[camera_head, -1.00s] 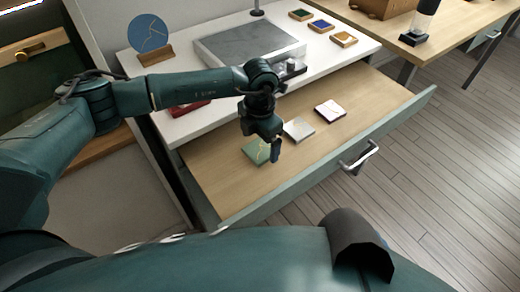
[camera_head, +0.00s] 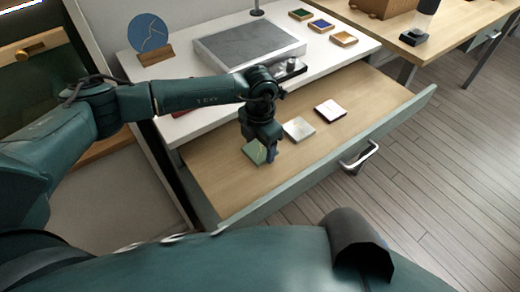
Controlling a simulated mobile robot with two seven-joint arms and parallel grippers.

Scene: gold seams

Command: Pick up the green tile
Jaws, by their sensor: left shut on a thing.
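The green tile (camera_head: 254,151) has gold seams and is at the left part of the open drawer (camera_head: 222,189). My left gripper (camera_head: 268,154) points down over the drawer and is shut on the green tile, at the tile's right side. The gripper and wrist hide part of the tile. Whether the tile touches the drawer floor cannot be told. My right gripper is not in view.
A pale grey tile (camera_head: 298,128) and a white tile with dark red edges (camera_head: 330,110) lie in the drawer to the right. The drawer front (camera_head: 300,178) has a metal handle.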

